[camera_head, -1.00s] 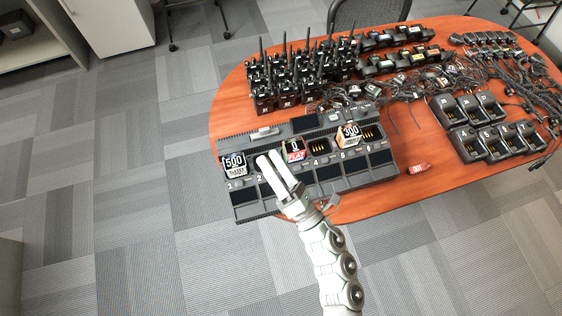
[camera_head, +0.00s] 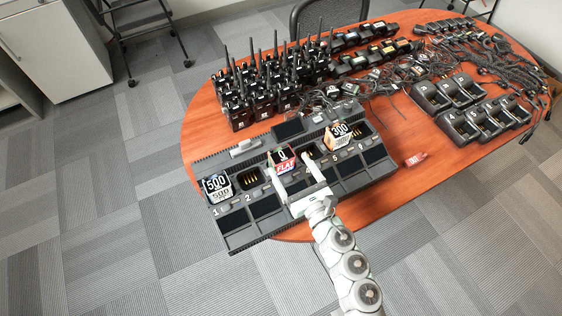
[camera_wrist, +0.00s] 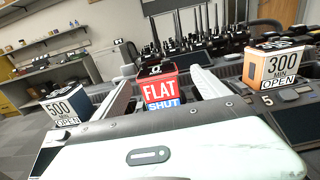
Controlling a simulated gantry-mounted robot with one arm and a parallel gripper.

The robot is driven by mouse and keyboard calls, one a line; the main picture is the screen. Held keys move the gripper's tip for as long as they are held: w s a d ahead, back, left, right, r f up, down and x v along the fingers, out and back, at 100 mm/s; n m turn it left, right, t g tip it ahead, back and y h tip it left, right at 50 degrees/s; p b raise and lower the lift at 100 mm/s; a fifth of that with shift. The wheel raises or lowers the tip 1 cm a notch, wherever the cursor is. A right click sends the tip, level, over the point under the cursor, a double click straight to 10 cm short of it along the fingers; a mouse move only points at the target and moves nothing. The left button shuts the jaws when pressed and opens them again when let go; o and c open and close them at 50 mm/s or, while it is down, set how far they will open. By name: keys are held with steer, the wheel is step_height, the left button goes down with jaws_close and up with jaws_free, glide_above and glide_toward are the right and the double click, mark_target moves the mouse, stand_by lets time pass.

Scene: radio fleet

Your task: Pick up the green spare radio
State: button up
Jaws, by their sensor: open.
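My gripper (camera_head: 289,165) is open over the front of the multi-bay charger (camera_head: 240,243). Its two white fingers are spread on either side of the red "0 FLAT" block (camera_head: 281,161), with nothing seen gripped. In the wrist view that block (camera_wrist: 160,89) reads "FLAT SHUT" and appears between the fingers; I cannot tell whether they touch it. Several black radios (camera_head: 262,88) with antennas stand upright in a cluster at the back left of the table. I cannot make out a green radio among them.
A "500" block (camera_head: 217,188) sits at the charger's left end and an orange "300" block (camera_head: 338,134) to the right. A red tag (camera_head: 416,159) lies on the table (camera_head: 392,190). Tangled cables (camera_head: 405,75) and several black chargers (camera_head: 466,126) fill the right side.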

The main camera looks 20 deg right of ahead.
mark_target(285, 163)
steer(key=shift+w+a+f, duration=0.15)
steer(key=shift+w, duration=0.75)
steer(key=shift+w+a+f, duration=0.1)
steer(key=shift+w, duration=0.75)
steer(key=shift+w+a+f, duration=0.15)
steer(key=shift+w, duration=0.75)
steer(key=shift+c, duration=0.2)
steer(key=c, duration=1.8)
